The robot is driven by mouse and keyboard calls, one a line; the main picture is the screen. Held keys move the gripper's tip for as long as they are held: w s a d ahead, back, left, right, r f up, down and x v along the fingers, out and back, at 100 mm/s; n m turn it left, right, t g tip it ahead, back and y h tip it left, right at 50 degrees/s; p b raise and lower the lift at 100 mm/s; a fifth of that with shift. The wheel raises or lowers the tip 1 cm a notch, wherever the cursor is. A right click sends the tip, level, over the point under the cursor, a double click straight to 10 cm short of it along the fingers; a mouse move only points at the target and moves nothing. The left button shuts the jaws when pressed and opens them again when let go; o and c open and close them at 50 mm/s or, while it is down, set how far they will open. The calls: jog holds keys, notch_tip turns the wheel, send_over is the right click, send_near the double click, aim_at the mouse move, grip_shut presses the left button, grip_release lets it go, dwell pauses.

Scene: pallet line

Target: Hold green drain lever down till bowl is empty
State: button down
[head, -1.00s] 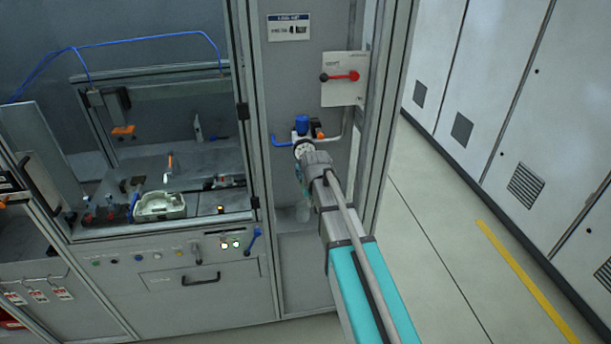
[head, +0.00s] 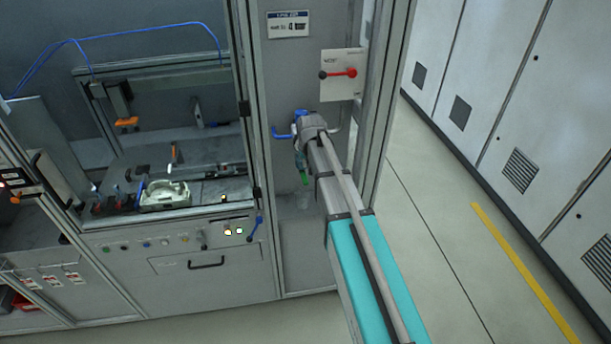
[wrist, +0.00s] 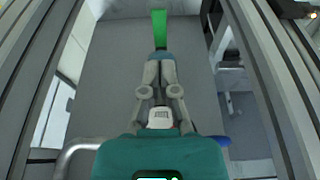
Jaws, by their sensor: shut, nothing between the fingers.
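The green drain lever (wrist: 160,30) stands out just beyond my fingertips in the wrist view, near the top middle. My gripper (wrist: 158,62) is shut, with its fingers together and pointed at the lever. I cannot tell whether the tips touch it. In the head view my gripper (head: 309,127) is in front of the air unit with the blue knob (head: 300,113) and hides most of it. A green part (head: 301,165) shows below and left of my gripper there. The bowl and any liquid in it cannot be made out clearly.
A grey pipe (wrist: 78,152) and a blue pipe end flank the gripper in the wrist view. Frame posts (head: 387,130) stand close on the right. A red-handled switch (head: 338,74) is above. The open work cell (head: 165,150) lies left.

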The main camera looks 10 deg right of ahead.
aim_at(305, 181)
jog(key=shift+f, duration=0.2)
jog(key=b+x, duration=0.9)
jog(key=shift+w+f, duration=0.1)
jog(key=shift+f, duration=0.2)
dwell(0.7)
jog(key=shift+b, duration=0.3)
